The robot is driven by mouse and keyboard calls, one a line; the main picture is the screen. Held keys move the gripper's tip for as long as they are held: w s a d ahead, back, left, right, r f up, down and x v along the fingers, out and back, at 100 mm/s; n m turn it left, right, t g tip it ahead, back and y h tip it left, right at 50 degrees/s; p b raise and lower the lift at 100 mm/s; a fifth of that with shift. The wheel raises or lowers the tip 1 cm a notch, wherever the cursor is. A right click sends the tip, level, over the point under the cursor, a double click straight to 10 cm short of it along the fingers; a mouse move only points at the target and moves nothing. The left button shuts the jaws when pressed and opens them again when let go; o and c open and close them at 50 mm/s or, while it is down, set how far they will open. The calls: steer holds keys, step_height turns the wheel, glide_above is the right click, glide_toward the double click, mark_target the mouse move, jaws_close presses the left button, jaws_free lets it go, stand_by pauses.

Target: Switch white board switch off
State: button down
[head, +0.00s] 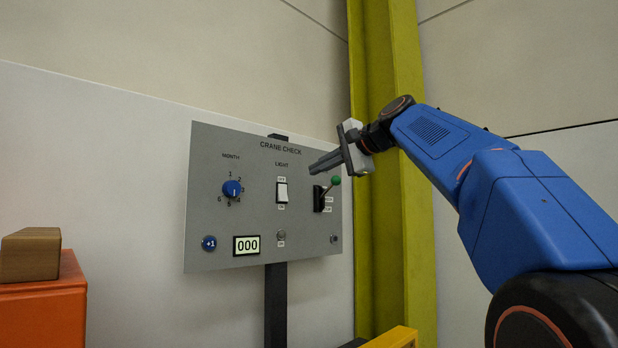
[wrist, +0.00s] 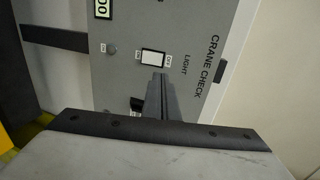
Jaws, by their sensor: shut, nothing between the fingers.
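The white rocker switch (head: 282,192) sits under the word LIGHT on the grey CRANE CHECK board (head: 215,215), with small labels above and below it. It also shows in the wrist view (wrist: 153,58), just beyond my fingertips. My gripper (head: 313,168) is shut and empty, in front of the board, up and to the right of the switch. In the wrist view the closed fingers (wrist: 160,80) point toward the switch's edge. I cannot tell whether they touch it. The switch's small labels are too blurred to read surely.
A green-knobbed lever (head: 335,181) is right of the switch, close below my gripper. A blue MONTH dial (head: 232,188), a blue +1 button (head: 209,243) and a 000 display (head: 247,245) are on the left. A yellow-green post (head: 385,230) stands behind the board's right side.

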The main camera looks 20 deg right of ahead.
steer(key=shift+r+v, duration=0.25)
steer(key=shift+v, duration=1)
steer(key=shift+w, duration=0.1)
steer(key=s+a+f+n+g+h, duration=0.1)
steer(key=s+a+f, duration=0.1)
steer(key=f, duration=0.6)
steer(key=s+a+f+n+g, duration=0.2)
steer(key=f, duration=0.6)
steer(key=s+a+f+n+g+h, duration=0.1)
steer(key=s+f+n+g, duration=0.1)
steer(key=s+f, duration=0.7)
steer(key=s+a+f+n+g+h, duration=0.1)
steer(key=s+f+n, duration=0.4)
steer(key=f, duration=1.8)
steer(key=s+a+f+n+g+h, duration=0.1)
steer(key=s+f+n+g+h, duration=0.1)
steer(key=s+f, duration=1)
step_height(320, 180, down, 5)
steer(key=shift+s+r+n+g, duration=0.1)
steer(key=shift+s+n+g, duration=0.2)
steer(key=shift+n+g, duration=0.45)
